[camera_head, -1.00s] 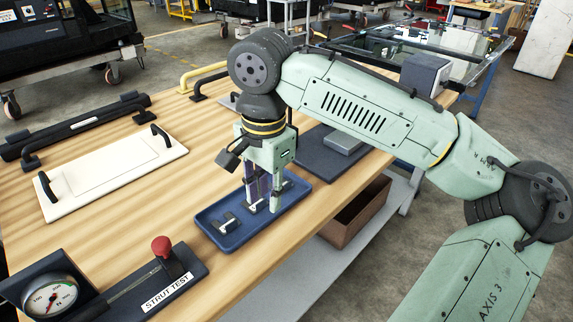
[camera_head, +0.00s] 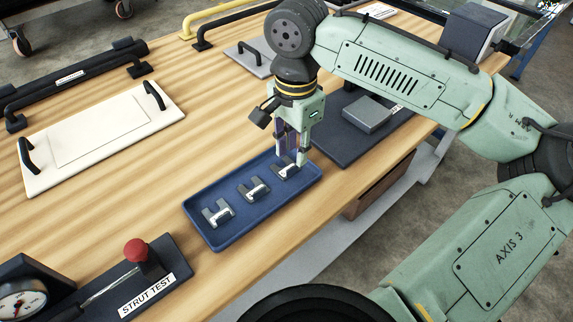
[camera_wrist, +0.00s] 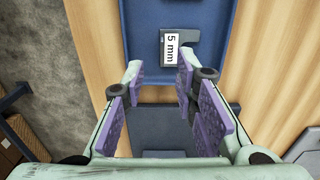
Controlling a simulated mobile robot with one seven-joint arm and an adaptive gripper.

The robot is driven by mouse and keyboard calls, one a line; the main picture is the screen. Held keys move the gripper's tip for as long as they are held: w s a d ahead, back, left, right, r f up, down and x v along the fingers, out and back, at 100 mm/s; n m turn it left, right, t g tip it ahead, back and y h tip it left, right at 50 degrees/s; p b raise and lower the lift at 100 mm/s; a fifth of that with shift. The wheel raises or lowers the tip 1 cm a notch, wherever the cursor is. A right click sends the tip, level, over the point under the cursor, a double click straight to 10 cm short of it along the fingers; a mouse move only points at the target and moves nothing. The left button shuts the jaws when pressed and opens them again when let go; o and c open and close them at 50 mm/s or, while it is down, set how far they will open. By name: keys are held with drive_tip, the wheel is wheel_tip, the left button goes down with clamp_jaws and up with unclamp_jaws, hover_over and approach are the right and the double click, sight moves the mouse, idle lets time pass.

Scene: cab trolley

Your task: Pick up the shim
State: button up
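Three dark U-shaped shims with pale labels lie in a row in a blue tray (camera_head: 199,230): a near-left shim (camera_head: 217,213), a middle shim (camera_head: 254,189) and a far-right shim (camera_head: 286,170). My gripper (camera_head: 292,160) points down over the tray's far-right end, close to the far-right shim. In the wrist view my gripper (camera_wrist: 160,84) is open, its purple-padded fingers apart with nothing between them. A shim labelled "5 mm" (camera_wrist: 182,59) lies beyond the fingertips in the tray (camera_wrist: 145,20). The exact height above the shim cannot be told.
A dark mat (camera_head: 347,145) with a grey block (camera_head: 366,115) is behind the gripper. A strut test gauge with a red knob (camera_head: 136,250) stands at front left. A white handled panel (camera_head: 100,135) lies at left. Bare wood surrounds the tray.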

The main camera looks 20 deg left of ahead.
sight(290, 169)
drive_tip(key=shift+s+a+f+p, duration=0.15)
drive_tip(key=shift+f+p, duration=0.15)
drive_tip(key=shift+f, duration=1.05)
drive_tip(key=shift+s+a+f+p, duration=0.15)
drive_tip(key=shift+f+p, duration=0.15)
drive_tip(key=shift+f, duration=1)
clamp_jaws()
